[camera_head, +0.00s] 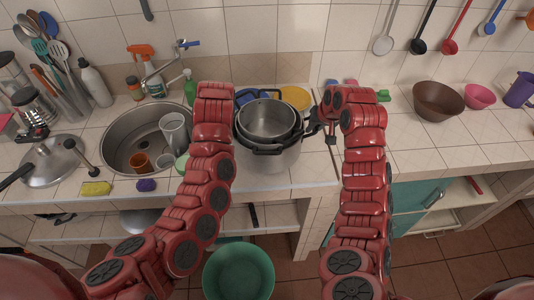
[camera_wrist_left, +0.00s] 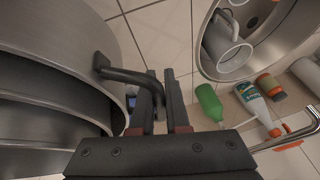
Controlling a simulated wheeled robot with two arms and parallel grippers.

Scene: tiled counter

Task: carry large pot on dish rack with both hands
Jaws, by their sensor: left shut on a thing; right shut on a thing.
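The large pot (camera_head: 280,162) is silver, with smaller pots nested inside and dark handles. It is upright at the middle of the counter, right of the sink; I cannot tell whether it touches the counter. My right gripper (camera_head: 322,124) is at its right side, shut on the right handle. My left gripper is hidden behind my red left arm in the head view. In the left wrist view, my left gripper (camera_wrist_left: 162,103) is shut on a dark handle (camera_wrist_left: 125,75) of the pot (camera_wrist_left: 45,75). I cannot make out a dish rack for certain.
The sink (camera_head: 112,144) with cups is on the left; a green bottle (camera_wrist_left: 209,103) stands between it and the pot. Blue and yellow items (camera_head: 296,97) lie behind the pot. Bowls (camera_head: 438,101) are far right. The counter right of my right arm is mostly clear.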

